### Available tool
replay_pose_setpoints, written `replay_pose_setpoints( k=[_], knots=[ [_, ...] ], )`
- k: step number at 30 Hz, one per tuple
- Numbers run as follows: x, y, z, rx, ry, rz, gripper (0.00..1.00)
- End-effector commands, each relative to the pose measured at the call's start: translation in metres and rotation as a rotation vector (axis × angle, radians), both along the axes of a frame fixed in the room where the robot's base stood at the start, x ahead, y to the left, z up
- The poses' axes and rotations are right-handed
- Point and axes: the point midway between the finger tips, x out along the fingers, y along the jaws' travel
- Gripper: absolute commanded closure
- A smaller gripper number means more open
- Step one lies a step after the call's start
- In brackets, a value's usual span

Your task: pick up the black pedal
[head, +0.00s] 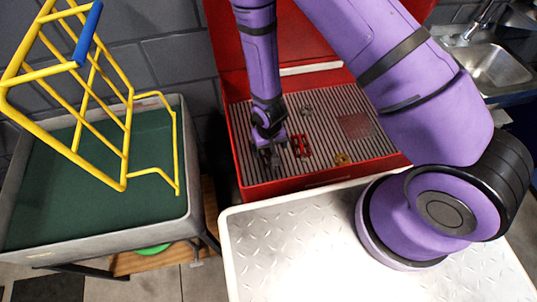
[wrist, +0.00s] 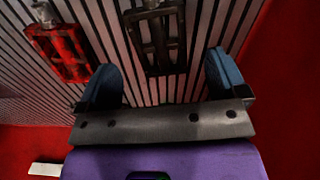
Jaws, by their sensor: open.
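The black pedal (wrist: 157,38) lies on the ribbed floor of the red bench, with a metal spindle end at the top of the wrist view. My gripper (wrist: 161,66) is open, with blue-padded fingers either side of the pedal's near end in that picture. Nothing is held, and I cannot tell whether the fingers touch it. In the head view my gripper (head: 271,148) points down at the left part of the bench and mostly hides the black pedal. A red pedal (wrist: 61,51) lies to the left in the wrist view and right of my gripper in the head view (head: 302,146).
The red bench (head: 335,179) has raised walls close to my gripper. A small yellow part (head: 342,159) and a grey part (head: 307,110) lie on its ribbed floor. A grey tub (head: 190,150) with a yellow rack (head: 126,140) stands left; a sink (head: 497,66) is far right.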

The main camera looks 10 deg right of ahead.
Motion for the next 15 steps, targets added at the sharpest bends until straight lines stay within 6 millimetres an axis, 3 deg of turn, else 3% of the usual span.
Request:
replay_pose_setpoints(
  k=[7,15],
  knots=[
    [0.0,0.0,-0.031,-0.001,0.002,0.001,0.08],
    [0.0,0.001,-0.037,0.0,0.0,0.001,0.08]
  ],
)
